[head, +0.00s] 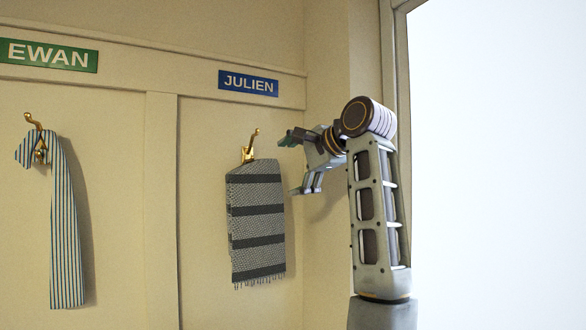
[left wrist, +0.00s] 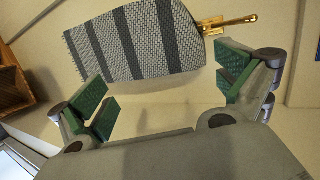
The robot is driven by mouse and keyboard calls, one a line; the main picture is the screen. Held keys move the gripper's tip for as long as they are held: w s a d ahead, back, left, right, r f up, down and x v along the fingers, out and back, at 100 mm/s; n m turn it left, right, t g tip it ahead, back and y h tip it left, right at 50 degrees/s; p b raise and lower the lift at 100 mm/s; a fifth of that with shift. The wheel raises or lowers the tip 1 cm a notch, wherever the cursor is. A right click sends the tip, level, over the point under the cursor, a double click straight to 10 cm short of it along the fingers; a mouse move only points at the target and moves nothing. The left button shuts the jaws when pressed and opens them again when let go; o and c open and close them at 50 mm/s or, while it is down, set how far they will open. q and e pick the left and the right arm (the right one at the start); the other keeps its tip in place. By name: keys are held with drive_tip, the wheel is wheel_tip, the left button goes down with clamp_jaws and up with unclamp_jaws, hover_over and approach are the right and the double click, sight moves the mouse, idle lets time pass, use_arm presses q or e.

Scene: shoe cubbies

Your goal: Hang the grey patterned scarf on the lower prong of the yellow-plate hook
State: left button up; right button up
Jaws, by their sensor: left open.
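The grey patterned scarf (head: 257,222), with dark bands and a fringed lower edge, hangs on the brass-yellow hook (head: 249,150) under the JULIEN sign. The hook's upper prong rises clear above the scarf. The scarf's top covers the lower prong, so its exact seat is hidden. The left wrist view also shows the scarf (left wrist: 140,42) and the hook (left wrist: 228,22), sideways. My left gripper (head: 292,166) is to the right of the scarf, open and empty, its fingers apart from the cloth. My right gripper is not in view.
A striped scarf (head: 64,225) hangs on another brass hook (head: 34,122) under the EWAN sign (head: 48,55). A vertical batten (head: 161,210) divides the panels. A corner and a bright opening (head: 500,170) lie to the right. The wall below the scarves is clear.

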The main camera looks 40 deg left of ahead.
sight(262, 185)
use_arm(q)
drive_tip(key=shift+a, duration=0.1)
drive_tip(key=shift+p+x, duration=1.3)
drive_tip(key=shift+x, duration=5.5)
drive_tip(key=c, duration=1.2)
drive_tip(key=shift+f, duration=0.1)
drive_tip(key=c, duration=0.5)
drive_tip(key=shift+o, duration=0.2)
drive_tip(key=shift+f, duration=0.1)
drive_tip(key=shift+r, duration=0.3)
